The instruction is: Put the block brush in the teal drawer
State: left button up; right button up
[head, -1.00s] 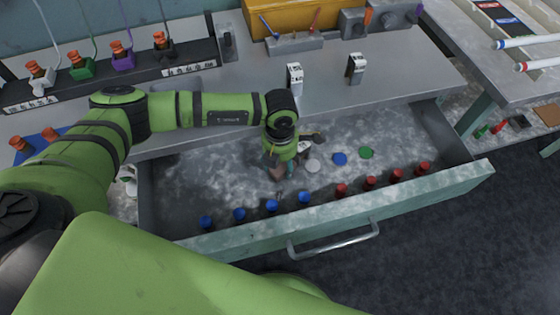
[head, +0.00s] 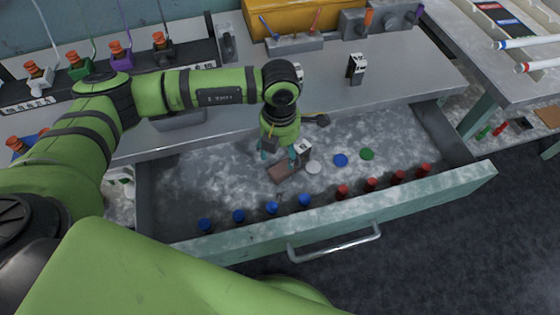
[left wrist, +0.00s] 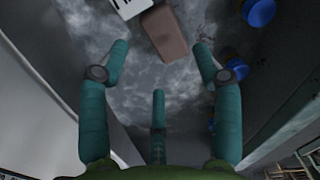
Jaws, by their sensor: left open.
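The block brush (head: 287,173) looks like a brown block and lies on the floor of the pulled-out teal drawer (head: 400,212). A small white and black piece (head: 303,147) is right beside its upper end; I cannot tell whether it is attached. My left gripper (head: 279,156) is above the drawer floor, just up from the brush, with its teal fingers spread and empty. In the left wrist view the brown block (left wrist: 165,33) lies beyond the open fingertips (left wrist: 160,65), apart from them. My right gripper is not in view.
Blue pegs (head: 239,214) and red pegs (head: 370,184) line the drawer's front. White (head: 314,167), blue (head: 340,160) and green (head: 367,154) discs lie on its floor. The grey bench (head: 420,75) stands behind, with a white and black holder (head: 356,68).

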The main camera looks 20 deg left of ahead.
aim_at(280, 165)
pick_arm(q)
jog(key=shift+r+b, duration=0.35)
jog(key=shift+r, duration=2.3)
